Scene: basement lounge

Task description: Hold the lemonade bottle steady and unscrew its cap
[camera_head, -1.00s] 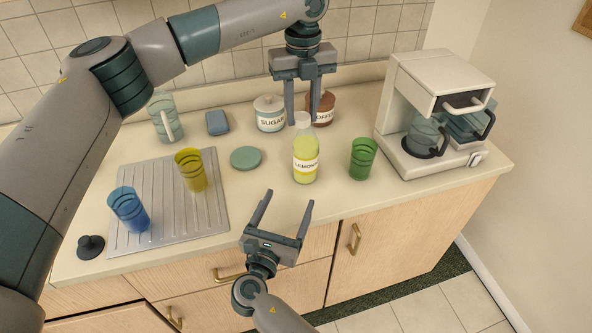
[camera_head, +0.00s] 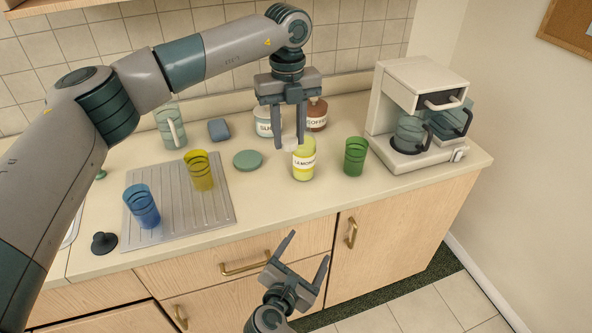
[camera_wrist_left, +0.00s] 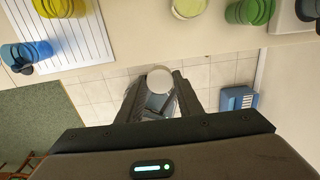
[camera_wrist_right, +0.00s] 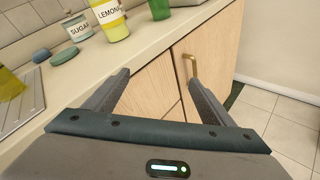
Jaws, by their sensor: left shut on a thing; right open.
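The lemonade bottle (camera_head: 303,168), yellow with a white label, stands upright on the counter; its neck is hidden behind a finger of my left gripper. My left gripper (camera_head: 289,140) is shut on the round white cap (camera_wrist_left: 160,79), just to the left of the bottle in the head view. In the left wrist view the cap is apart from the bottle (camera_wrist_left: 188,8). My right gripper (camera_head: 310,245) is open and empty, in front of the counter and below its top. The bottle also shows in the right wrist view (camera_wrist_right: 112,20), beyond the fingers.
A green cup (camera_head: 355,157) and a coffee maker (camera_head: 420,75) stand right of the bottle. Sugar (camera_head: 266,122) and coffee jars (camera_head: 317,114) are behind it. A green disc (camera_head: 248,160) and a drainboard (camera_head: 205,215) with yellow and blue cups lie left.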

